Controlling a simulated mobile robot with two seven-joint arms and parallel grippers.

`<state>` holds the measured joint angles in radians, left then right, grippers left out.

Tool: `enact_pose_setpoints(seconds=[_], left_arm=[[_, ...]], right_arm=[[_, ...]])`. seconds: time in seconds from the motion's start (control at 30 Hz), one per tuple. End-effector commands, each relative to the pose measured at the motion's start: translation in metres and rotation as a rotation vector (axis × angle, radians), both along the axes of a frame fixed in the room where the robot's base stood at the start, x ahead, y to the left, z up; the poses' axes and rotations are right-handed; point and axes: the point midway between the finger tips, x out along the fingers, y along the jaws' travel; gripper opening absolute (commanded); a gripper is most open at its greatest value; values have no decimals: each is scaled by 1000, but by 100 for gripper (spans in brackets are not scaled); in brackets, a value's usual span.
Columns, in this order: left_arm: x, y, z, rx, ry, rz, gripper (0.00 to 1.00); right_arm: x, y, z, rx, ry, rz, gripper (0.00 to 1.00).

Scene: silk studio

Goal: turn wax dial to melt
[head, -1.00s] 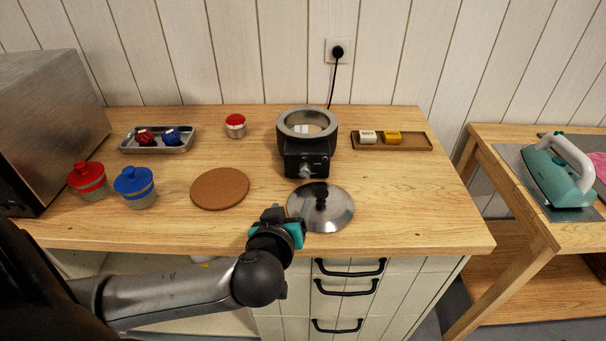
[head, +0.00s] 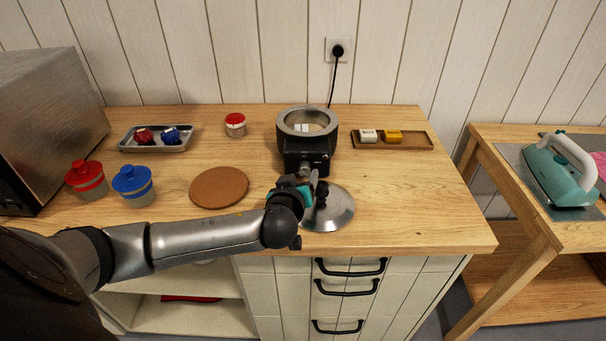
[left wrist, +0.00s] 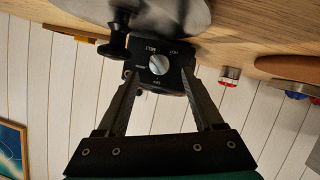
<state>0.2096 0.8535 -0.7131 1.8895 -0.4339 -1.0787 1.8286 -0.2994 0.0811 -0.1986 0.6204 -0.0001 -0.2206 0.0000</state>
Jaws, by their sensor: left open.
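The wax pot (head: 284,130) is a dark round warmer with a grey metal rim and a black control box (head: 307,158) on its front. In the left wrist view, which shows the scene upside down, the dial (left wrist: 158,64) is a round silver knob with small white labels around it. One label seems to read MELT; the dial's setting is unclear. My left gripper (head: 313,180) is open in front of the box. In the wrist view its two fingers (left wrist: 158,82) stand on either side of the dial, with no clear contact. My right gripper is out of view.
A steel lid (head: 336,214) with a dark knob lies just below my left gripper. A cork mat (head: 219,187) lies to the left. A wooden tray (head: 419,145) with two small blocks is at the right. Lidded jars and a metal tray (head: 156,148) are farther left.

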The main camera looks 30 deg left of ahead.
Motion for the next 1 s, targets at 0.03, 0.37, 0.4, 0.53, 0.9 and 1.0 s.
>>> enact_pose_setpoints(seconds=[0.03, 0.37, 0.4, 0.53, 0.9, 1.0], left_arm=[[7, 3, -3, 0, -1, 3, 68], [32, 12, -14, -1, 0, 0, 68], [34, 13, -14, -1, 0, 0, 68], [35, 13, -15, -2, 1, -1, 68], [35, 13, -15, -2, 1, 0, 49], [35, 13, -15, -2, 1, 0, 38]], right_arm=[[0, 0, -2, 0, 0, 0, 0], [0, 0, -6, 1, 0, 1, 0], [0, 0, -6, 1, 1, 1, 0], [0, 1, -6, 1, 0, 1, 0], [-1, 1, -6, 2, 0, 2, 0], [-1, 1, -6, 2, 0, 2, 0]])
